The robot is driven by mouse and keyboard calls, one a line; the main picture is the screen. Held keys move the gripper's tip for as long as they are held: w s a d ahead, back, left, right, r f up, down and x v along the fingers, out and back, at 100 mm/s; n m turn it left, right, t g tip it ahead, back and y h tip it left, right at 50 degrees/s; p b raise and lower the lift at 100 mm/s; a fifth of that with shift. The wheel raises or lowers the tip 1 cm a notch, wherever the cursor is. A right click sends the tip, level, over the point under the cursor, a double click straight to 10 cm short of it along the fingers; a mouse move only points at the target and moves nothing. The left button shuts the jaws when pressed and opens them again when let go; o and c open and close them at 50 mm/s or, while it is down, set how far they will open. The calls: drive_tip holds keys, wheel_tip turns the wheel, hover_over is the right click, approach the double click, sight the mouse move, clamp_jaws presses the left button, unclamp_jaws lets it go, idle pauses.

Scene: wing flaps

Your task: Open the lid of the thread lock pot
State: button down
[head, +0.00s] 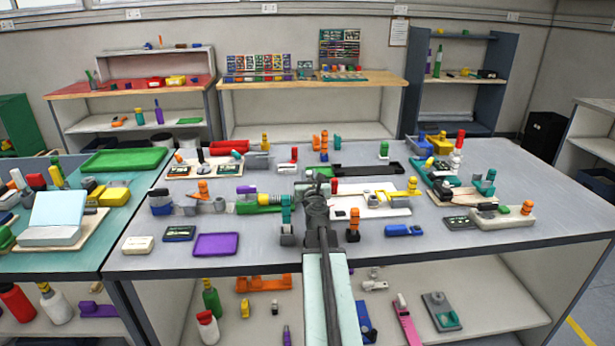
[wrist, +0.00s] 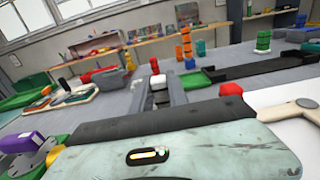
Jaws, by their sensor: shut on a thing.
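My gripper (head: 316,190) is over the front middle of the grey table in the head view. In the wrist view its two grey fingers (wrist: 161,94) stick up beyond my pale wrist housing. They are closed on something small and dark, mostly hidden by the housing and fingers. I cannot tell for certain which item is the thread lock pot, or whether its lid is what I hold. A small red-topped item (head: 333,186) stands just right of my gripper, and a red rounded top (wrist: 231,89) shows right of the fingers in the wrist view.
A white board (head: 370,204) lies right of my gripper, with a black tray (head: 367,169) behind it. A purple tray (head: 216,244) lies near the front edge.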

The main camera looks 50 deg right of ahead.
sight(309, 177)
idle(0.8)
drive_tip(key=x, duration=0.3)
drive_tip(key=c, duration=1.3)
unclamp_jaws()
drive_tip(key=shift+s, duration=0.1)
drive_tip(key=v, duration=0.7)
drive_tip(key=shift+s+a, duration=0.25)
drive_tip(key=shift+a, duration=0.05)
